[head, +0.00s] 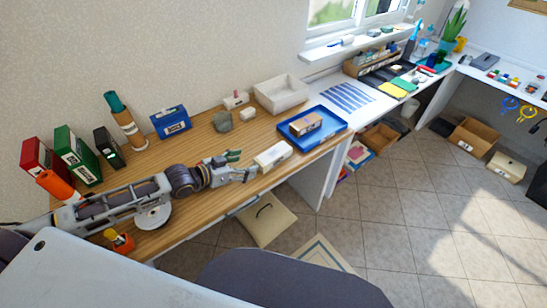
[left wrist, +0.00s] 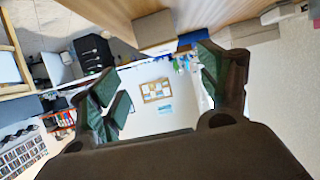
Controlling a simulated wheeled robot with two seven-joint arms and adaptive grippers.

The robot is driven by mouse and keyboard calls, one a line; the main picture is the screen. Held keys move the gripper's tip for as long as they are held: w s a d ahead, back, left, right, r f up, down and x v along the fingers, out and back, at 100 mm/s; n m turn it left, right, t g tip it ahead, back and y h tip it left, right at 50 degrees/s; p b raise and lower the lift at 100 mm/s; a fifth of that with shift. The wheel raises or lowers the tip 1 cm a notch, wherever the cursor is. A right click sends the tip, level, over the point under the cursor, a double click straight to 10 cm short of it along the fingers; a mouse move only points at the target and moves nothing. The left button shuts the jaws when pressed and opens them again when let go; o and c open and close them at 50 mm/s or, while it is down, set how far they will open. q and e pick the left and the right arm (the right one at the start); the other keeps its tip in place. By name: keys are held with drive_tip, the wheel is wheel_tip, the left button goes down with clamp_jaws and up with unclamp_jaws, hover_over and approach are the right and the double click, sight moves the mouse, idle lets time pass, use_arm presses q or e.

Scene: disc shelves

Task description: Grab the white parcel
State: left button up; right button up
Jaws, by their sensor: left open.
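The white parcel (head: 273,156), a pale oblong box, lies on the wooden desk (head: 205,140) near its front edge, just left of the blue tray. My left gripper (head: 243,166) reaches along the desk from the left, with its fingers pointing at the parcel. It is open and empty, a short gap from the parcel's left end. In the left wrist view the open fingers (left wrist: 165,85) are spread wide with nothing between them. A shaded tan box (left wrist: 153,28) beyond them seems to be the parcel. My right gripper is not in view.
The blue tray (head: 337,122) holds a brown box (head: 299,124). A white bin (head: 280,93), a grey lump (head: 222,121) and a small white block (head: 248,113) stand behind.

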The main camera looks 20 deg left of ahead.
sight(269, 156)
use_arm(q)
drive_tip(key=shift+w+d+f, duration=0.15)
drive_tip(key=shift+w+d, duration=0.1)
drive_tip(key=shift+w, duration=0.1)
drive_tip(key=shift+w+d+f, duration=0.2)
drive_tip(key=shift+w+d, duration=0.15)
drive_tip(key=shift+w, duration=0.15)
drive_tip(key=shift+w+d+f, duration=0.3)
drive_tip(key=shift+w+d, duration=0.05)
drive_tip(key=shift+w, duration=0.2)
drive_tip(key=shift+b+x, duration=0.3)
drive_tip(key=shift+x, duration=0.75)
drive_tip(key=shift+w+d+f, duration=0.2)
drive_tip(key=shift+w+d, duration=0.1)
drive_tip(key=shift+w, duration=0.1)
drive_tip(key=shift+w+d+f, duration=0.15)
drive_tip(key=shift+w+d, duration=0.1)
drive_tip(key=shift+w, duration=0.15)
drive_tip(key=shift+w+d+f, duration=0.1)
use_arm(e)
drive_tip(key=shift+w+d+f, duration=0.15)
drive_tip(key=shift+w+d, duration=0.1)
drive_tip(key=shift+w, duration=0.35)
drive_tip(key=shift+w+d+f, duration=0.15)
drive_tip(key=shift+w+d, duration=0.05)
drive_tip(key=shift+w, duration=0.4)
use_arm(q)
drive_tip(key=shift+w, duration=0.1)
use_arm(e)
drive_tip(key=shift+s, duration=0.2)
